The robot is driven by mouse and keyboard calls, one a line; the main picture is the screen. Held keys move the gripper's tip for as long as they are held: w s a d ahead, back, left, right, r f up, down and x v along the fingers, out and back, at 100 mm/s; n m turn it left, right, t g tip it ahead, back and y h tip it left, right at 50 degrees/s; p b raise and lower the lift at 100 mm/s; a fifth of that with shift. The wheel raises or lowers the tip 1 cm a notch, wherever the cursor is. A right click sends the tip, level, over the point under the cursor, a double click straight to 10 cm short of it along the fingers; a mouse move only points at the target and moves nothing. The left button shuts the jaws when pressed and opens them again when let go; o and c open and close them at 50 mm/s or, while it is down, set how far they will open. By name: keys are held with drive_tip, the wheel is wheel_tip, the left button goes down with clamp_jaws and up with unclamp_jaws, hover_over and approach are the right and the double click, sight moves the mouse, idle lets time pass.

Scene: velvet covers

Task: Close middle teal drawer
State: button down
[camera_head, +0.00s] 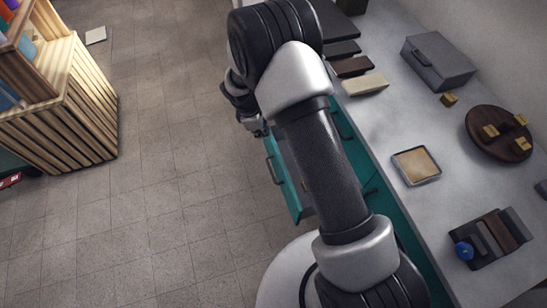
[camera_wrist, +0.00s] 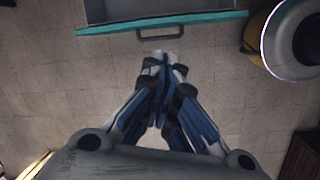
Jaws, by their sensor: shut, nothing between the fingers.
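The teal drawer (camera_head: 284,184) stands pulled out from the teal cabinet under the counter, partly hidden behind my arm in the head view. In the wrist view its teal front (camera_wrist: 200,21) runs across the top, with a dark handle (camera_wrist: 161,32) on it and the grey open inside behind. My gripper (camera_wrist: 163,60) is shut and empty, with its fingertips a little short of the handle and apart from it. In the head view my gripper (camera_head: 260,131) hangs over the floor beside the cabinet, near the far end of the drawer.
A slatted wooden crate (camera_head: 62,125) stands at the left. The tiled floor between is clear.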

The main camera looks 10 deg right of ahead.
wheel_tip(320, 180, down, 18)
drive_tip(key=s+a+n+b, duration=0.1)
drive_tip(key=s+a+n, duration=0.1)
drive_tip(key=s+n, duration=0.15)
drive_tip(key=shift+n+g, duration=0.25)
drive_tip(key=shift+g, duration=0.15)
drive_tip(key=d+f+b, duration=0.1)
drive_tip(key=d+f, duration=0.1)
drive_tip(key=f, duration=0.1)
drive_tip(key=w+d+f+b, duration=0.1)
drive_tip(key=d+f+b, duration=0.1)
drive_tip(key=f, duration=0.1)
drive_tip(key=d+f+b, duration=0.1)
drive_tip(key=f, duration=0.2)
drive_tip(key=shift+w+d, duration=0.25)
drive_tip(key=shift+d, duration=0.15)
drive_tip(key=shift+d+r+b, duration=0.1)
drive_tip(key=shift+d+b, duration=0.2)
drive_tip(key=shift+w, duration=0.1)
